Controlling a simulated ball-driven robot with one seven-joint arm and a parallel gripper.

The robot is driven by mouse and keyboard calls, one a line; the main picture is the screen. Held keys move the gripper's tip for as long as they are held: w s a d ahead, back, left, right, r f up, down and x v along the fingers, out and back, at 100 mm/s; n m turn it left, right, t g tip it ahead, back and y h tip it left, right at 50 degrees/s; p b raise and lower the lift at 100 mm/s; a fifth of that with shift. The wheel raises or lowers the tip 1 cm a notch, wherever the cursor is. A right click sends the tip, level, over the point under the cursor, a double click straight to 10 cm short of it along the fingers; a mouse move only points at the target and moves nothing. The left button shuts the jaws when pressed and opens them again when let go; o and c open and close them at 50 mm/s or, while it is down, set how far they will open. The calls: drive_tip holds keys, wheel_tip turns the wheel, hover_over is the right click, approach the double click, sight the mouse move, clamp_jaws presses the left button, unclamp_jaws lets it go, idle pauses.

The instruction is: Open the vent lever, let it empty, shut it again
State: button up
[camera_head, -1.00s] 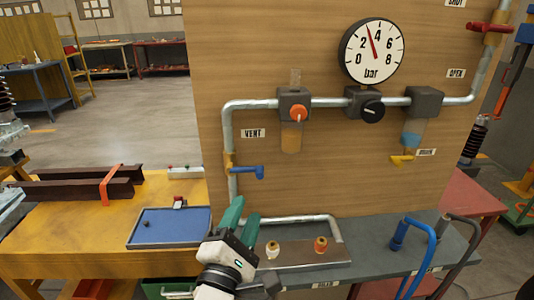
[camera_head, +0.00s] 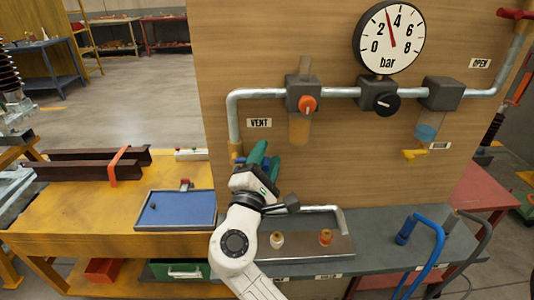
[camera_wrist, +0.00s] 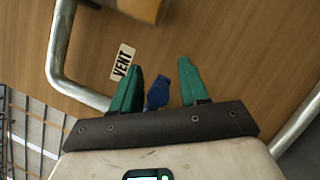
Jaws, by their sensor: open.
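The blue vent lever (camera_wrist: 157,92) shows between my two green fingers in the wrist view. My gripper (camera_wrist: 160,76) is open, with a finger on either side of the lever; I cannot tell whether either touches it. In the head view my gripper (camera_head: 265,156) is in front of the lower left pipe and hides most or all of the lever. The VENT label (camera_head: 259,123) is on the board above the gripper and also shows in the wrist view (camera_wrist: 123,61). The gauge (camera_head: 389,39) needle points to about 3 bar.
An orange knob (camera_head: 308,104) and a black knob (camera_head: 386,104) sit on the upper pipe. A yellow lever (camera_head: 414,154) is at right. A metal tray with two small fittings (camera_head: 326,236) lies below. A blue hose (camera_head: 428,250) stands at the right bench.

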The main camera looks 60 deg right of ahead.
drive_tip(key=shift+w+d, duration=0.1)
drive_tip(key=shift+d, duration=0.2)
drive_tip(key=shift+c, duration=0.2)
clamp_jaws()
